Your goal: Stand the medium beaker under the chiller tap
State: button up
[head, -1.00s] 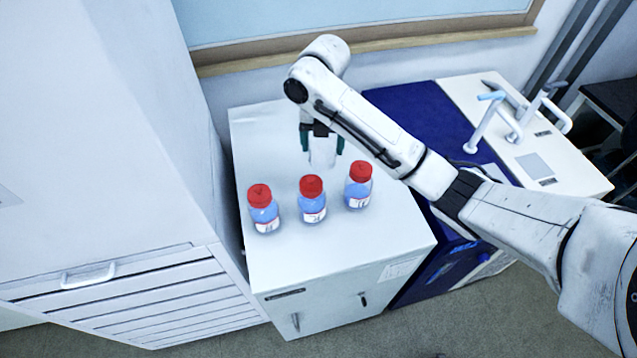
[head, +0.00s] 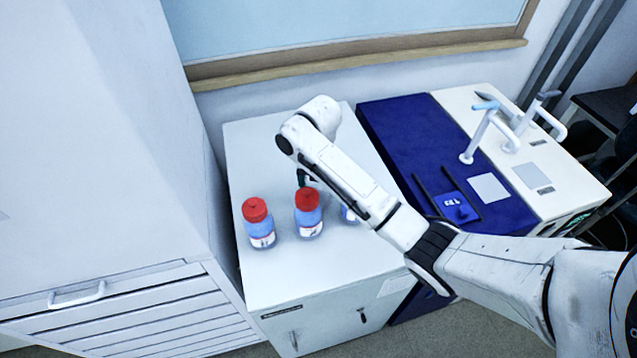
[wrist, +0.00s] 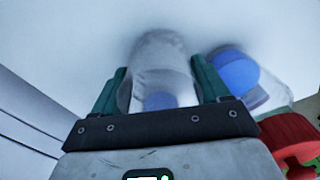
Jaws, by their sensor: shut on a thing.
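My gripper (wrist: 160,95) is shut on a clear beaker (wrist: 158,65), which stands between its two green fingers in the wrist view. In the head view only a bit of my gripper (head: 303,180) shows behind the middle bottle, and the beaker is hidden there. Two white taps stand at the right: one with a light blue handle on the blue unit (head: 385,130), above a pale square pad (head: 489,187), and another (head: 537,108) on the cream unit (head: 455,92). I cannot tell which unit is the chiller.
One bottle (wrist: 240,75) is close beside my right finger in the wrist view. A black-framed blue part (head: 452,205) lies on the blue unit.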

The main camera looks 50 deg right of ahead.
jog(key=shift+f, duration=0.2)
jog(key=o, duration=1.1)
